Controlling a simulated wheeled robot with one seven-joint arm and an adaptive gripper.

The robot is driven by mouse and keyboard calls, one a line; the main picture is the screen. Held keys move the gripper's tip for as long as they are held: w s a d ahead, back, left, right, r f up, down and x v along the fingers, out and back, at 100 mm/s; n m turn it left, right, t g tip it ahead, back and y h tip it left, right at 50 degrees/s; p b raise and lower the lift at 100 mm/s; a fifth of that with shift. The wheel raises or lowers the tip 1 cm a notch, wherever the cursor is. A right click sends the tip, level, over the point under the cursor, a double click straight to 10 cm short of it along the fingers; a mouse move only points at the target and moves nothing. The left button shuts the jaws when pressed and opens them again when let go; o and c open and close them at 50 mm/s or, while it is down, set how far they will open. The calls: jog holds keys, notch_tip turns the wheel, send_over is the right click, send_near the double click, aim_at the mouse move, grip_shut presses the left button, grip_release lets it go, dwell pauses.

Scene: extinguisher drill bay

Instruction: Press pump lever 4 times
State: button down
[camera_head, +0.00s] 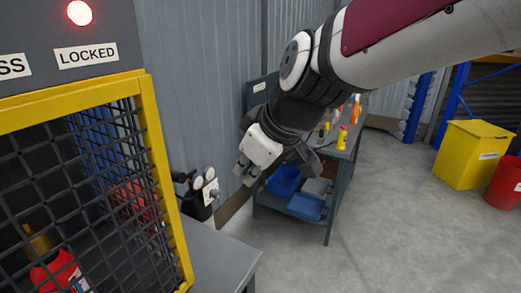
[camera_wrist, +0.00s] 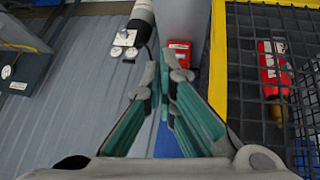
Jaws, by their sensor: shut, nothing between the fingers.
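The pump is a dark unit (camera_head: 196,207) with two round gauges on a pale panel, beside the cage and the grey bench in the head view. A black handle-like part (camera_head: 180,177) sticks out at its upper left; it may be the lever, but I cannot be sure. In the wrist view the gauge panel (camera_wrist: 124,41) is at the upper left, near a dark cylinder (camera_wrist: 142,14) with a white band. My gripper (camera_head: 243,172) is to the right of the pump, apart from it, pointing down. Its fingers (camera_wrist: 164,75) are closed and empty.
A yellow mesh cage (camera_head: 161,160) with a "LOCKED" sign (camera_head: 86,55) and lit red lamp (camera_head: 80,13) stands at left. A grey bench top (camera_head: 225,255) lies below the pump. A table with blue bins (camera_head: 284,181) stands behind my gripper.

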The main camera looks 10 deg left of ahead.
jog(key=s+d+m+h, duration=0.1)
jog(key=s+d+m, duration=0.3)
jog(key=d, duration=0.4)
jog(key=s+d+f+m+h, duration=0.1)
jog(key=s+d+m+h, duration=0.1)
jog(key=s+d+m, duration=0.2)
jog(key=s+d+f+m+h, duration=0.1)
jog(key=s+d+m, duration=0.3)
jog(key=s+d, duration=0.5)
jog(key=d+h, duration=0.1)
jog(key=d, duration=0.4)
jog(key=shift+s+d+m, duration=0.15)
jog(key=shift+d+m, duration=0.1)
jog(key=shift+m, duration=0.05)
